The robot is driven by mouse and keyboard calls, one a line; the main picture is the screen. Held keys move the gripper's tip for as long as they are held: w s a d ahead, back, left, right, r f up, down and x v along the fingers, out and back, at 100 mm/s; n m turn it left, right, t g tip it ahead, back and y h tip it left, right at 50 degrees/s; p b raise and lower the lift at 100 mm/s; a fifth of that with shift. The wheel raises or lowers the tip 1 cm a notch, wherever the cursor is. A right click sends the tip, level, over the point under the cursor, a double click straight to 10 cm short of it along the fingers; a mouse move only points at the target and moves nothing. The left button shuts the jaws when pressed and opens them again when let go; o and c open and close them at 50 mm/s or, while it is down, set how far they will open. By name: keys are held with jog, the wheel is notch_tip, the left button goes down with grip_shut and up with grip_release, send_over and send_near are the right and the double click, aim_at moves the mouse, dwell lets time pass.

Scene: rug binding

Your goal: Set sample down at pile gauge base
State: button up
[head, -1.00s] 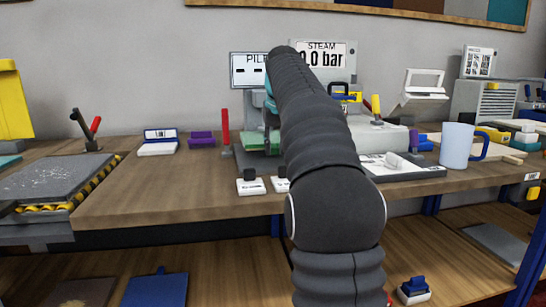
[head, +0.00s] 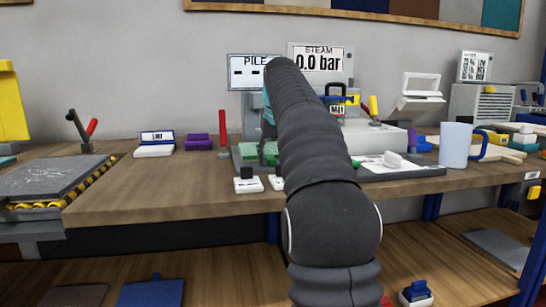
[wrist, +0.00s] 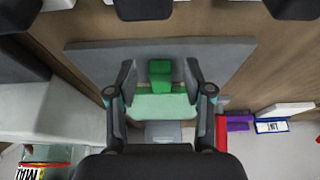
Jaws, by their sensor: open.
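In the wrist view my gripper (wrist: 159,78) is open, with one dark finger on each side of a green sample. The sample shows as a darker green block (wrist: 160,73) with a wide pale green part (wrist: 160,106) beside it. I cannot tell whether these are one piece. Both lie over the grey pile gauge base (wrist: 92,58), with gaps to the fingers. In the head view green (head: 248,152) shows low at the gauge, below the PILE display (head: 252,72). My arm hides most of the gripper and gauge there.
Small white blocks with dark tops (head: 247,181) stand at the front of the gauge. A red post (head: 222,128) and a purple item (head: 198,142) are to its left. A grey board (head: 400,172) and a pale blue mug (head: 456,145) are to the right.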

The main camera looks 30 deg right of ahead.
jog(key=shift+r, duration=0.1)
jog(key=p+v, duration=0.4)
jog(key=v, duration=0.8)
